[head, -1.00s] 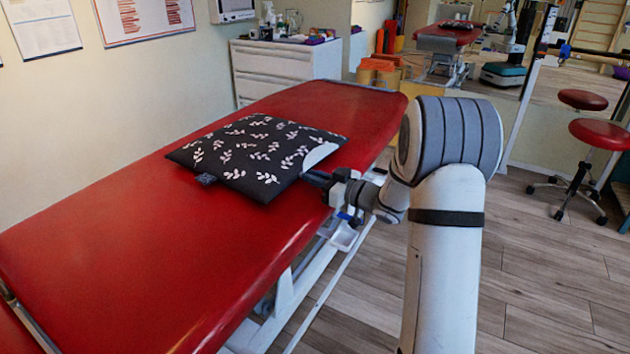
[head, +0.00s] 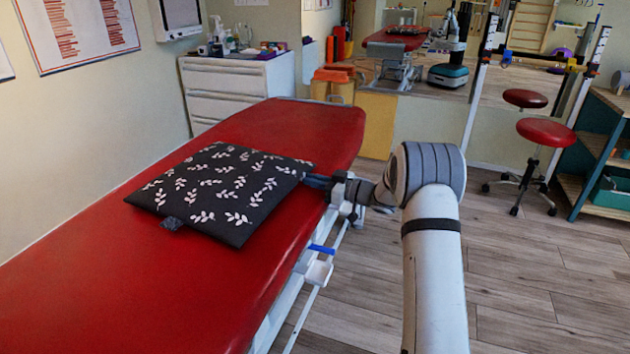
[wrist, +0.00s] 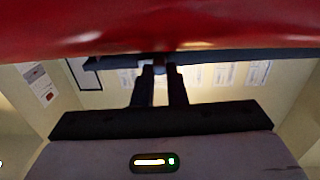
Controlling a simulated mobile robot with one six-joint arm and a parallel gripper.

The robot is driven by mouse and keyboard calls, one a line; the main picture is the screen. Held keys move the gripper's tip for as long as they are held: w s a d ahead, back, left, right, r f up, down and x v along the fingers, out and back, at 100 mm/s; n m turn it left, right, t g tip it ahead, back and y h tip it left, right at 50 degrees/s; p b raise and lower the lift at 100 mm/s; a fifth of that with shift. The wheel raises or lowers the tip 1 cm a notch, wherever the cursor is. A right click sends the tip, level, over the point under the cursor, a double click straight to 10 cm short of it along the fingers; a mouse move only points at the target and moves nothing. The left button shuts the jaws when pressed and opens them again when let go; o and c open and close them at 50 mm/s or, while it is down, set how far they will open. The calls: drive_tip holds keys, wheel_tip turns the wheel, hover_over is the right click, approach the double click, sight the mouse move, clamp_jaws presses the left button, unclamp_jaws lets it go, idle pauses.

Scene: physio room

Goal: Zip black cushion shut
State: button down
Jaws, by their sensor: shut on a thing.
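The black cushion (head: 225,190) with white leaf sprigs lies flat on the red treatment table (head: 110,300). A small grey tag (head: 171,223) sticks out at its near edge. My gripper (head: 312,181) is at the cushion's right corner, at the edge of the table. In the wrist view my gripper (wrist: 160,72) is shut on a small grey piece, which looks like the zip pull, at the dark edge of the cushion (wrist: 215,57). No pale opening shows on the cushion in the head view. The zip teeth are too small to see.
A white drawer cabinet (head: 240,90) stands behind the table by the wall. A red stool (head: 545,132) and shelves (head: 600,150) are at the right.

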drive_tip(key=shift+d, duration=0.1)
drive_tip(key=c, duration=1.4)
unclamp_jaws()
drive_tip(key=shift+d, duration=0.1)
drive_tip(key=shift+c, duration=0.2)
drive_tip(key=p+v, duration=0.1)
drive_tip(key=v, duration=0.7)
